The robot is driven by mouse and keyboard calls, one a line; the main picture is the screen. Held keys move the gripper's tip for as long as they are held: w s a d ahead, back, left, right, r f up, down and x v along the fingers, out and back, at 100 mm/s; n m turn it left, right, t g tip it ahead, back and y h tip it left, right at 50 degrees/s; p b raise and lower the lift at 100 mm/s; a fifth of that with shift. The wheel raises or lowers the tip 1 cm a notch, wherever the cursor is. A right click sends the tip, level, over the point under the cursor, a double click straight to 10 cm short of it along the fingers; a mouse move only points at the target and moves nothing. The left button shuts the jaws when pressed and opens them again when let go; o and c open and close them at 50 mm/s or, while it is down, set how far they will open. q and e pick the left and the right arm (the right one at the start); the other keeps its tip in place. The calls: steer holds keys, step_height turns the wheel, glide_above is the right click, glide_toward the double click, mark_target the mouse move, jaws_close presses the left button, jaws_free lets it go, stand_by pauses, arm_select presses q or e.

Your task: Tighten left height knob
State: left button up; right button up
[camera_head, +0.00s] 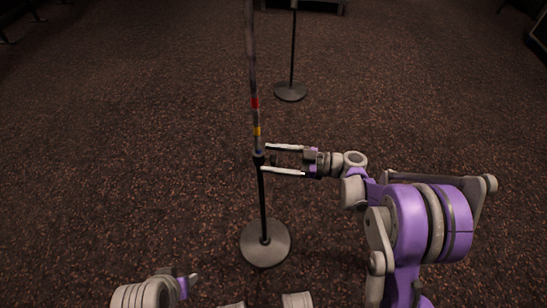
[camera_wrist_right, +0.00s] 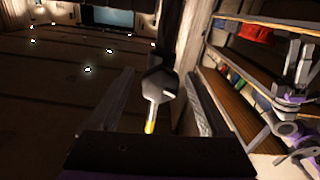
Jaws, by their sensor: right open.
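A microphone stand rises in the middle of the head view, with a round grey base (camera_head: 265,243) and a dark collar (camera_head: 259,158) on its pole, which I take for the height knob. Red and yellow bands mark the pole above it. My right gripper (camera_head: 266,159) comes in from the right, open, its pale fingertips level with the collar. In the right wrist view a dark faceted knob (camera_wrist_right: 158,84) stands between the two spread fingers, with gaps on both sides. Part of my left arm's end (camera_head: 180,286) shows at the bottom left; its jaws are unclear.
A second stand with a round base (camera_head: 291,92) stands farther back. The brown carpet (camera_head: 130,130) around the near stand is clear. The right wrist view shows shelves (camera_wrist_right: 240,85) with coloured items at the right.

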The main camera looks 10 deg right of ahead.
jaws_close()
steer(key=shift+m, duration=1.4)
jaws_free()
steer(key=p+v, duration=0.2)
steer(key=v, duration=0.8)
steer(key=shift+s+d, duration=0.15)
steer(key=shift+d, duration=0.25)
